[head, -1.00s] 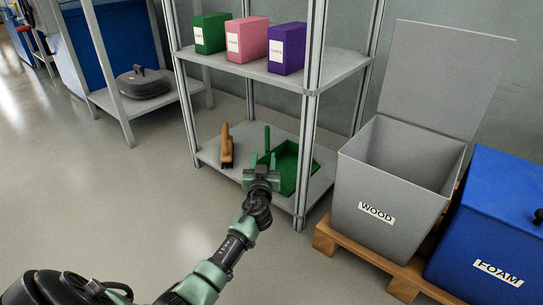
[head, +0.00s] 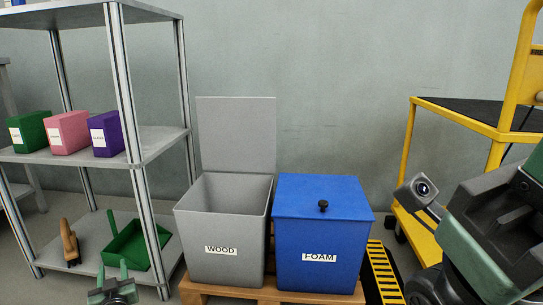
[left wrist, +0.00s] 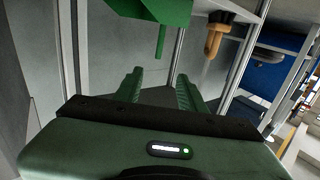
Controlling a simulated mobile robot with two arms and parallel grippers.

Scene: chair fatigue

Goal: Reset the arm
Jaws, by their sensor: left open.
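My left gripper (head: 112,272) is open and empty at the bottom left of the head view, in front of the lower shelf. Its two green fingers stand apart in the left wrist view (left wrist: 160,85), with nothing between them. A green dustpan (head: 137,246) and a brown-handled brush (head: 69,243) lie on the lower shelf beyond it. The dustpan also shows at the top of the left wrist view (left wrist: 160,12), apart from the fingers. Part of my right arm (head: 490,245) fills the lower right of the head view; its fingers do not show.
The grey shelf unit (head: 150,142) holds green, pink and purple boxes. To its right, an open grey WOOD bin (head: 207,235) and a closed blue FOAM bin (head: 322,240) stand on a wooden pallet (head: 270,295). A yellow cart (head: 455,115) stands at the right.

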